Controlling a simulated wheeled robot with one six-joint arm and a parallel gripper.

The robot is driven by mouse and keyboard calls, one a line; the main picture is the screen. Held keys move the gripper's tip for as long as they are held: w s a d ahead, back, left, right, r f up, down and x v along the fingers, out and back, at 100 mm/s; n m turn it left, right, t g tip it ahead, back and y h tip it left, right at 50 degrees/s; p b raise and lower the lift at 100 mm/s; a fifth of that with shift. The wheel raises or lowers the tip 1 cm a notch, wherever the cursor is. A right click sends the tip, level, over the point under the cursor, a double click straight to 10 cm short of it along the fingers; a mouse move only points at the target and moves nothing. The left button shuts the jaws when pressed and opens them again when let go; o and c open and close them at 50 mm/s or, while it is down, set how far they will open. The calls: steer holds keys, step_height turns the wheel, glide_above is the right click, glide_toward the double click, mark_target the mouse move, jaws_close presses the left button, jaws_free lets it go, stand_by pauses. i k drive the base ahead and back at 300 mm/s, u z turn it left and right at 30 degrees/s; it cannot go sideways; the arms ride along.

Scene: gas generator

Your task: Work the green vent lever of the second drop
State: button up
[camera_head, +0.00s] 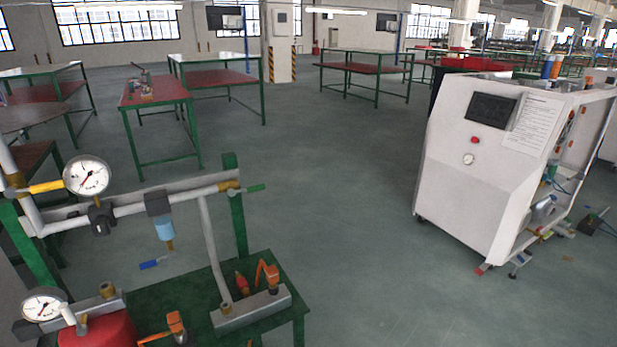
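A small lever with a green handle (256,188) sticks out to the right from the brass fitting at the right end of the grey horizontal pipe (140,207). It is at the left of the view, by a green upright post (236,210). A slanting grey drop pipe (213,250) runs from near that end down to a grey metal block (252,309) on the green bench. I cannot tell from this view which drop counts as the second. A lever with a blue handle (150,264) hangs below the blue filter (164,229). My gripper is not in view.
A pressure gauge (87,175) stands on the pipe, and another gauge (42,304) is above a red tank (97,332). Orange-handled valves (268,275) sit on the block. A white machine cabinet (490,170) stands at the right. The floor between is clear.

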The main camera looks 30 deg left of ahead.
mark_target(249, 190)
steer(key=u, duration=0.15)
steer(key=i, duration=1.2)
steer(key=u, duration=0.65)
